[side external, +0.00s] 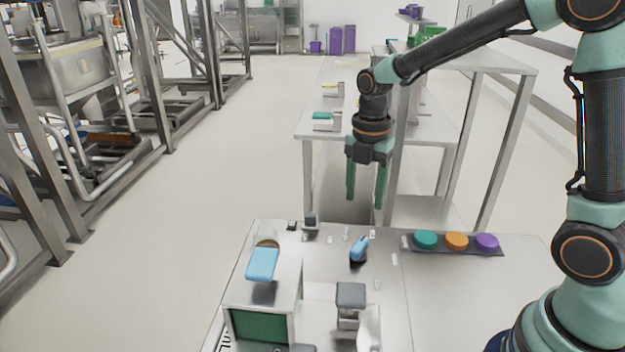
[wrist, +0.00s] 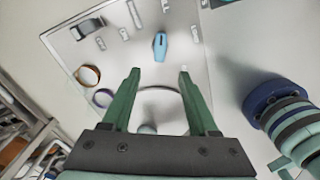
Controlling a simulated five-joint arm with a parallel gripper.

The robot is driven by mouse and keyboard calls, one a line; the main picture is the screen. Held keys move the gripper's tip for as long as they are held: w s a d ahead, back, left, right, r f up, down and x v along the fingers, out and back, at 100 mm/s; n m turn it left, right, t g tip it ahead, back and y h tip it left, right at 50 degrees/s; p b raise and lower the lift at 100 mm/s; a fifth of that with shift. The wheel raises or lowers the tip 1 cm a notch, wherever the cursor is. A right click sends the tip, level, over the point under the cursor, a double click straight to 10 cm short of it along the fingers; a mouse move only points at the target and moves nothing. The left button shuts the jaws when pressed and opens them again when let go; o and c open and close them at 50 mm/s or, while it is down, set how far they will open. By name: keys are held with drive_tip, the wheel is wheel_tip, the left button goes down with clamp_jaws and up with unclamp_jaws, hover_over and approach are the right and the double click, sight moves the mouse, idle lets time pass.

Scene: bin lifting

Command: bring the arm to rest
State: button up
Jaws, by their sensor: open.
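My gripper (side external: 365,203) hangs in the air above the far part of the metal work table (side external: 420,290), with its two green fingers pointing down. The fingers are apart and nothing is between them. In the wrist view my gripper (wrist: 159,72) also shows spread and empty. A small blue object (side external: 360,248) lies on the table below the gripper, apart from it. The same blue object (wrist: 160,45) shows beyond the fingertips in the wrist view. My arm reaches in from the right, bent at the elbow.
A box with a green front (side external: 262,328) and a light blue piece (side external: 262,263) on top stands at the table's left. A grey-topped block (side external: 350,296) stands near the front. Teal, orange and purple discs (side external: 456,241) sit on a strip at right. Another metal table (side external: 430,140) stands behind.

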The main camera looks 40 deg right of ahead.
drive_tip(key=s+r+m+t, duration=0.2)
drive_tip(key=s+r+m, duration=0.2)
drive_tip(key=m, duration=0.7)
drive_tip(key=s+r+m+t, duration=0.3)
drive_tip(key=s+r+m, duration=0.2)
drive_tip(key=m, duration=0.6)
drive_tip(key=shift+s+r+t, duration=0.3)
drive_tip(key=shift+s, duration=0.5)
